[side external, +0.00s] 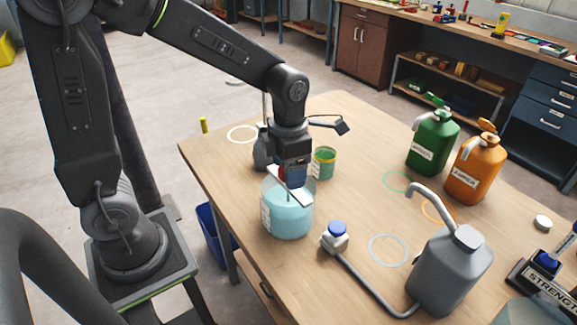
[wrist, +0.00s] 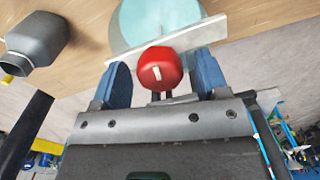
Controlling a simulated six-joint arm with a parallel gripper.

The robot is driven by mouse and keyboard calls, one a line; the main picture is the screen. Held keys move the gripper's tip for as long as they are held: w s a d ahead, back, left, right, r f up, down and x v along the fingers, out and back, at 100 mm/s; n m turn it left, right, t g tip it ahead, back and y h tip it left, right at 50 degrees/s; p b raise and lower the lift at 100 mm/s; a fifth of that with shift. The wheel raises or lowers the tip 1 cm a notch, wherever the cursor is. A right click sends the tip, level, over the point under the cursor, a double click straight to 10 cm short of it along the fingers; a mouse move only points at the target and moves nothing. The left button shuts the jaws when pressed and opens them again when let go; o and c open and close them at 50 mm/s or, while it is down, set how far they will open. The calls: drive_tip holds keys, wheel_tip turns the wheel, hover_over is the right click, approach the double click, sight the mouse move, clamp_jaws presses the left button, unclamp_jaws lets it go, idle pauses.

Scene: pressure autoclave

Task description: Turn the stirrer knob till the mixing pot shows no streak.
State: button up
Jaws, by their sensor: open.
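The mixing pot (side external: 287,219) is a clear round vessel of light blue liquid on the wooden table; I make out no clear streak in it. A white bar (side external: 296,192) crosses its top. The red stirrer knob (wrist: 160,70), with a white mark on its face, sits at this bar. In the side view my gripper and wrist hide most of the knob. My gripper (wrist: 162,79) is open above the pot, pointing down. Its two blue finger pads stand on either side of the knob, with a gap showing on both sides.
A small green cup (side external: 324,163) stands close behind the pot. A grey can (side external: 447,270) with a hose to a blue-capped fitting (side external: 336,238) is at the right front. Green (side external: 432,143) and orange jugs (side external: 475,167) stand at the back right.

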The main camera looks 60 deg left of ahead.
drive_tip(key=c, duration=0.9)
